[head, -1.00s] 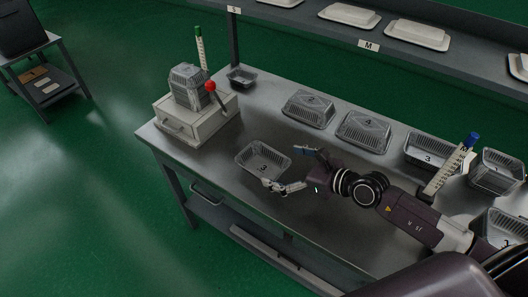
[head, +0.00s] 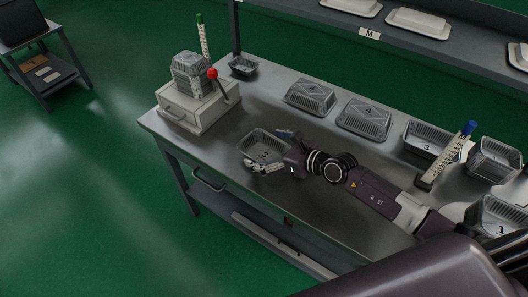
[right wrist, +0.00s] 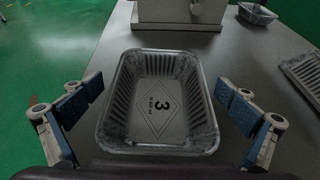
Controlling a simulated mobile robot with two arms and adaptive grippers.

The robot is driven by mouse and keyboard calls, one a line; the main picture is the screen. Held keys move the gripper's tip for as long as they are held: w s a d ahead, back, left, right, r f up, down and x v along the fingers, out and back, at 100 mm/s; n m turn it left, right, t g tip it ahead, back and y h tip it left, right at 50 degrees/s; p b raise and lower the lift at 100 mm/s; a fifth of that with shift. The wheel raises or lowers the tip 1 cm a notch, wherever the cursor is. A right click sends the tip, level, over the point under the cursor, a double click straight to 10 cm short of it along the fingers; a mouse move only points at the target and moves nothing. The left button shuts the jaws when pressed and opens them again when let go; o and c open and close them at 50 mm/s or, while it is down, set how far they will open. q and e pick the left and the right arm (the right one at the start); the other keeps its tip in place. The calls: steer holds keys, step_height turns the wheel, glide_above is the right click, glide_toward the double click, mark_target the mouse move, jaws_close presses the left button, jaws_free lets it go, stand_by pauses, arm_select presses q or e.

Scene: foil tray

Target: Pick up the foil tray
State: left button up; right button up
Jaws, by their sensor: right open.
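The foil tray (head: 265,145), marked 3, stands upright and empty on the metal table near its front edge. In the right wrist view the tray (right wrist: 158,140) fills the middle, with its open top towards me. My right gripper (head: 272,150) is open, with one finger on each side of the tray. In the right wrist view the open fingers (right wrist: 158,110) are left and right of the tray, with a gap between each blue pad and the rim. In the head view the gripper hides the tray's near right part. My left gripper is not in view.
A pale box press (head: 200,108) with a red-knobbed lever stands left of the tray, with a stack of foil trays (head: 193,72) on it. Upturned trays (head: 310,97) and more upright trays (head: 432,140) line the back and right. Bare table lies between.

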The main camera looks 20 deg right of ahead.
steer(key=c, duration=0.7)
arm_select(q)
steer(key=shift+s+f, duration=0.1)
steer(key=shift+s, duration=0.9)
arm_select(e)
steer(key=shift+r, duration=0.1)
